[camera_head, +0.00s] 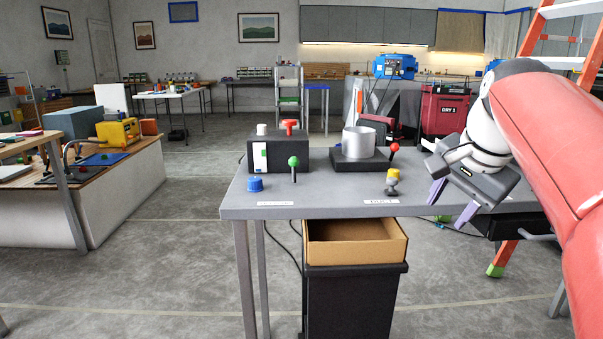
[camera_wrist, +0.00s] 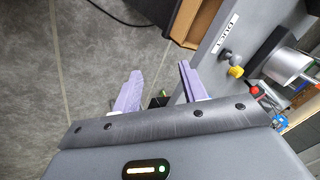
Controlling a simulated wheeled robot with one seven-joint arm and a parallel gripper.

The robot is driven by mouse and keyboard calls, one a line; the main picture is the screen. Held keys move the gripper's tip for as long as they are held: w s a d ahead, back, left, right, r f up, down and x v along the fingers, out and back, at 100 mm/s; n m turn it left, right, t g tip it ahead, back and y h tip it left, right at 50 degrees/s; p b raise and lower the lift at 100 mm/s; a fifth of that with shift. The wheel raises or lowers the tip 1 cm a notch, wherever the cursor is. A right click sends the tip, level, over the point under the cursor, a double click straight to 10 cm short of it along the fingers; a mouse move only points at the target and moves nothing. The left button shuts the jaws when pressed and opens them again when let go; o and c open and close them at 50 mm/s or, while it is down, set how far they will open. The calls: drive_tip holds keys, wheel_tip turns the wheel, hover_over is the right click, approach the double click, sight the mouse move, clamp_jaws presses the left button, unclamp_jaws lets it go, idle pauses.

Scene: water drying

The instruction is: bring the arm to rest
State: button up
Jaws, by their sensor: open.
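My gripper (camera_head: 452,205) is at the right end of the grey table in the head view, at the end of my red and white arm. Its two purple fingers point down and are apart, with nothing between them. In the wrist view the open fingers (camera_wrist: 158,92) hang over the table's front edge and the grey floor. The grey table (camera_head: 330,198) shows to their right in the wrist view. Whether the fingers touch the table cannot be told from the head view.
The table bears a black box (camera_head: 262,155), a blue cap (camera_head: 255,184), a green-topped stick (camera_head: 294,165), a metal cylinder (camera_head: 358,143) on a black base, a red-topped lever (camera_head: 394,149) and a yellow-topped knob (camera_head: 393,178). An open cardboard box (camera_head: 355,252) stands below. An orange ladder (camera_head: 497,262) stands right.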

drive_tip(key=s+a+f+n, duration=0.4)
drive_tip(key=s+f, duration=0.4)
drive_tip(key=f, duration=0.2)
drive_tip(key=s+a+f+n, duration=0.4)
drive_tip(key=s+f+n, duration=0.3)
drive_tip(key=s+f, duration=0.2)
wheel_tip(320, 180, down, 2)
drive_tip(key=shift+a+f, duration=0.1)
drive_tip(key=shift+a, duration=0.15)
